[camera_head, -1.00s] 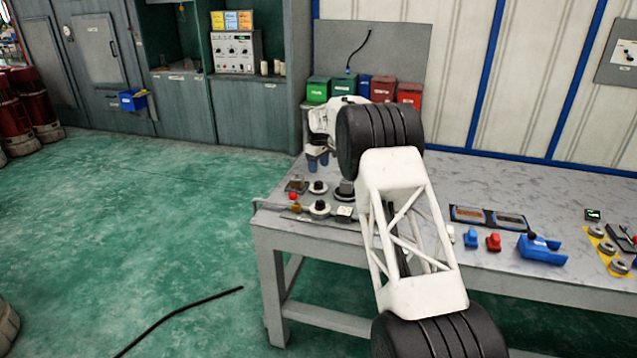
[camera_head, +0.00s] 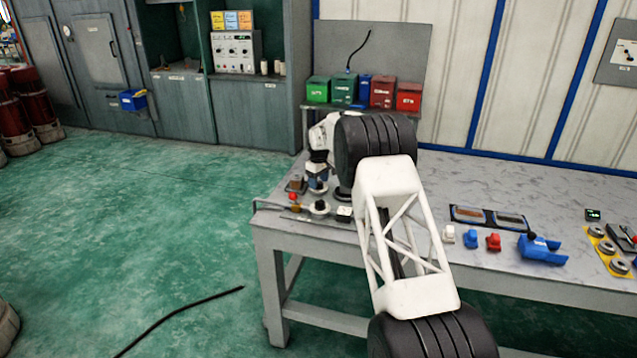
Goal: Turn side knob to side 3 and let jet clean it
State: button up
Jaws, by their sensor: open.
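A panel with knobs lies at the left end of the workbench. My gripper (camera_head: 317,186), with blue fingers, points down at the upper round knob (camera_head: 318,190) and partly covers it. Its fingers are open on either side of that knob, though contact cannot be told at this size. A lower round knob (camera_head: 320,207) with a pale top sits just in front. A red button (camera_head: 293,196) and a small brown block (camera_head: 297,184) are at the panel's left. A dark round part (camera_head: 343,194) shows partly behind my arm. Knob markings and the jet cannot be made out.
My arm crosses the bench (camera_head: 270,214) and hides its middle. White (camera_head: 448,234), blue (camera_head: 470,239) and red (camera_head: 493,243) small parts and a blue vice-like tool (camera_head: 541,249) lie to the right. Coloured bins (camera_head: 343,90) stand behind. The floor at left is mostly clear.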

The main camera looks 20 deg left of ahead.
jog(key=shift+f, duration=0.25)
jog(key=shift+c, duration=0.3)
jog(key=c, duration=0.9)
jog(key=shift+o, duration=0.2)
jog(key=shift+m, duration=0.5)
jog(key=m, duration=0.3)
jog(key=shift+m, duration=2.5)
